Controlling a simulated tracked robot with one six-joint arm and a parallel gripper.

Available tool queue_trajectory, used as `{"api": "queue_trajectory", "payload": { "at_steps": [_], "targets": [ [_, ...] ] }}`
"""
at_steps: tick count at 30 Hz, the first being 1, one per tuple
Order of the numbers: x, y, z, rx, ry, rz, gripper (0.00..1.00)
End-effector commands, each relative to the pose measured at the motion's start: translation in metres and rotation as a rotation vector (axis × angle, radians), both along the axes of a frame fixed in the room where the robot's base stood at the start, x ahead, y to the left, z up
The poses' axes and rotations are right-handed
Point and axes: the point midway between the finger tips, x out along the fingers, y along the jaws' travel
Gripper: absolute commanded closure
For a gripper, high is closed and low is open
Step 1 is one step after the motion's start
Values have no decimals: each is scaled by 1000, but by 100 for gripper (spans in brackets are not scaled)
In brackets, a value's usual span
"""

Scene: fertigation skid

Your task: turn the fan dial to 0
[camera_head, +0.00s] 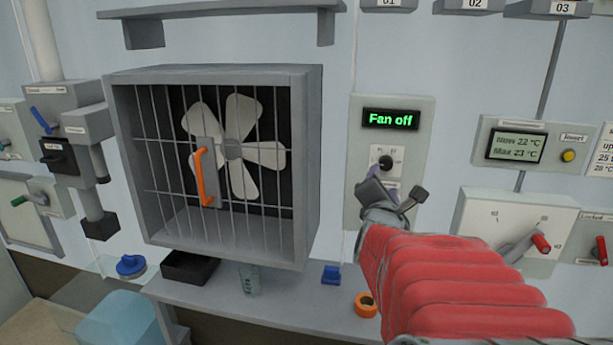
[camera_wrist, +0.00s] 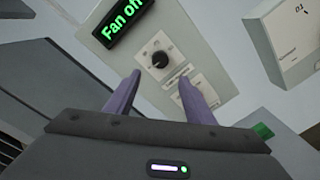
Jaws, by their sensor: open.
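The fan dial (camera_head: 385,163) is a small black knob on a white plate, on the grey fan panel (camera_head: 362,210). The display (camera_head: 391,119) above it reads "Fan off" in green. In the wrist view the dial (camera_wrist: 160,60) lies just beyond my fingertips, and the display (camera_wrist: 123,17) is at its upper left. My gripper (camera_wrist: 160,84) is open, with its two purple fingers apart and nothing between them. The fingers do not appear to touch the dial. In the head view my gripper (camera_head: 384,180) is just below the dial and hides the lower part of its plate.
The caged fan (camera_head: 232,150) with an orange handle (camera_head: 204,176) stands left of the panel. Right are a temperature display (camera_head: 515,147) and a white box with a red-handled lever (camera_head: 540,243). Below, a shelf holds a blue item (camera_head: 331,274) and an orange ring (camera_head: 366,304).

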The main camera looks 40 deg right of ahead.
Motion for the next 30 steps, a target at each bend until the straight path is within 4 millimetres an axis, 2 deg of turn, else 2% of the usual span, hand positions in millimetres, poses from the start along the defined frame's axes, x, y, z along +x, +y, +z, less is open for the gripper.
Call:
{"api": "queue_trajectory", "payload": {
  "at_steps": [7,25,30],
  "targets": [
    [-9,21,1,0,0,-4,51],
    [-10,25,1,4,-1,-3,51],
    [-1,39,-3,69,-35,33,51]
  ]
}}
